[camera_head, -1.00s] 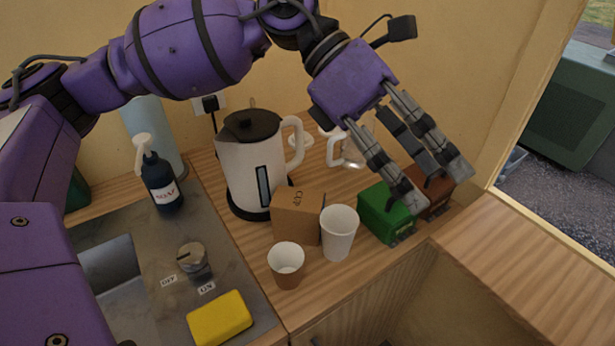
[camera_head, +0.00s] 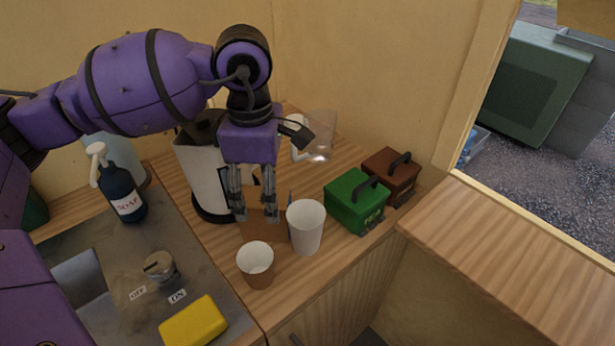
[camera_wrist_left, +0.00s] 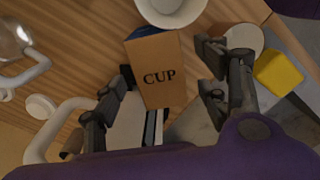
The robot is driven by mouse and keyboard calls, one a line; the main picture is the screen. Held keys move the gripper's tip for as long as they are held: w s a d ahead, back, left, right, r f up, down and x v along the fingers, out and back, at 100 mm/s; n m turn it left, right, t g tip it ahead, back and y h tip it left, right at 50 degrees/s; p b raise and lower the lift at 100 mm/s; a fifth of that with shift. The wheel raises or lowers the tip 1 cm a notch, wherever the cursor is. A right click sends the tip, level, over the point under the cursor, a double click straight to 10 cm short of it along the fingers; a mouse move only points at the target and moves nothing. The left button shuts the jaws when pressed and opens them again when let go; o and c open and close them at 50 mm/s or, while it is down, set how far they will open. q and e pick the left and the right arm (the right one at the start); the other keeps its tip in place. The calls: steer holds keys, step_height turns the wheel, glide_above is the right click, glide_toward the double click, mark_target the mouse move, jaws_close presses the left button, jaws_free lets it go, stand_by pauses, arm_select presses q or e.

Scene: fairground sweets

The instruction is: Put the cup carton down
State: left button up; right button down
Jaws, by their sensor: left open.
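The cup carton (camera_head: 266,232) is a brown box that stands on the wooden counter, partly hidden by my gripper in the head view. In the left wrist view the carton (camera_wrist_left: 160,75) shows the word CUP and lies between the spread fingers. My left gripper (camera_head: 256,217) points down at the carton with a finger at each side. It is open, and in the wrist view gaps show beside the carton. Whether a finger touches it I cannot tell. My right gripper is in neither view.
A tall white cup (camera_head: 306,228) and a shorter cup (camera_head: 256,263) stand close in front of the carton. Green (camera_head: 352,203) and brown (camera_head: 392,172) boxes stand to the right. A yellow sponge (camera_head: 194,322) lies at the front.

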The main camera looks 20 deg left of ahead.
arm_select(q)
step_height(320, 180, down, 2)
steer(key=shift+f, duration=0.1)
steer(key=shift+c, duration=0.2)
steer(key=c, duration=1.4)
steer(key=shift+r, duration=0.2)
steer(key=shift+c, duration=0.5)
